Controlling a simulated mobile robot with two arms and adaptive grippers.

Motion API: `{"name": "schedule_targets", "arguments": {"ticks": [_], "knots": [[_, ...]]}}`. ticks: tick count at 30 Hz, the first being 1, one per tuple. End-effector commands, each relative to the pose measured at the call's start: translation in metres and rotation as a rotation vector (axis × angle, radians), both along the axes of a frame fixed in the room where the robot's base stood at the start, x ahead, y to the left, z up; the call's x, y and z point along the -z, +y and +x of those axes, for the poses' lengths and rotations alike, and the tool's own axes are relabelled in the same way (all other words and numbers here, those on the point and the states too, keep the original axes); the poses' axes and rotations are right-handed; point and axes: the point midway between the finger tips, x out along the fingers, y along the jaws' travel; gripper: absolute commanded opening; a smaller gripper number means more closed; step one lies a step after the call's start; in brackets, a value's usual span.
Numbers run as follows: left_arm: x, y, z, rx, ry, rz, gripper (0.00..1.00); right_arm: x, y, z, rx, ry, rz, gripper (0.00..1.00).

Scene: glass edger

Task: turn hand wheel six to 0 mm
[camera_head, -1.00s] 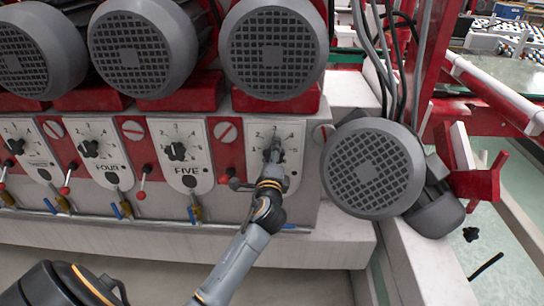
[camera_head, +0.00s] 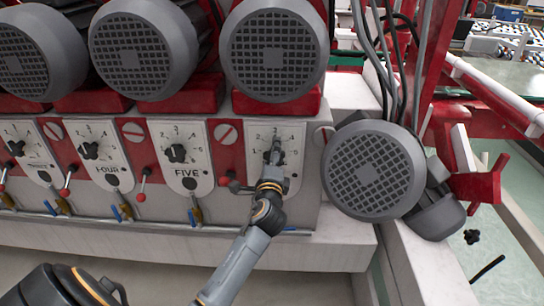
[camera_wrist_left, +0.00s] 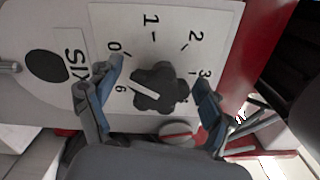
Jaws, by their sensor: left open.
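Hand wheel six (camera_wrist_left: 160,87) is a black lobed knob on a white dial plate (camera_wrist_left: 180,20) marked SIX. A white line on the knob points left in the left wrist view, between the 0 and the 6 marks. My left gripper (camera_wrist_left: 159,76) is open, with one finger on each side of the knob; whether they touch it is unclear. In the head view my left gripper (camera_head: 274,158) is in front of the rightmost dial plate (camera_head: 290,133) and largely hides the knob. My right gripper is not in view.
Hand wheel five (camera_head: 177,152) is to the left, with more dials beyond it. Red-knobbed levers (camera_head: 141,196) and blue-handled valves (camera_head: 192,215) sit low between the dials. Large grey motors (camera_head: 273,50) overhang above, and another motor (camera_head: 372,170) is close on the right.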

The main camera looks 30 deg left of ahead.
Motion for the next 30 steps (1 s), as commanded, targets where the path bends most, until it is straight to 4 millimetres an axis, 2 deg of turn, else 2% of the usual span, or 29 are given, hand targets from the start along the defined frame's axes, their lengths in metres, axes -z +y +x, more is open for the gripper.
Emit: {"name": "schedule_targets", "arguments": {"ticks": [5, 8, 18, 21, 25, 30], "knots": [[0.001, -0.003, -0.004, 0.001, 0.001, 0.001, 0.81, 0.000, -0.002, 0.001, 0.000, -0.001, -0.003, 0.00], [0.001, -0.010, -0.015, 0.003, 0.001, -0.001, 0.81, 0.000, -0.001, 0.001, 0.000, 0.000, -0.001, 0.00], [0.001, -0.047, -0.076, 0.000, 0.002, -0.003, 0.81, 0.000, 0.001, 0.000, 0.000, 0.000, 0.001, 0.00], [0.002, -0.055, -0.089, 0.001, 0.002, -0.003, 0.81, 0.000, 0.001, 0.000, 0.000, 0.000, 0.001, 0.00], [0.001, -0.061, -0.099, 0.000, 0.001, -0.002, 0.81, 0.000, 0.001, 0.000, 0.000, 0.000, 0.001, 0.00], [0.000, -0.063, -0.103, -0.001, -0.001, -0.001, 0.81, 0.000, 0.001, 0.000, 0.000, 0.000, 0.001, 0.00]]}}
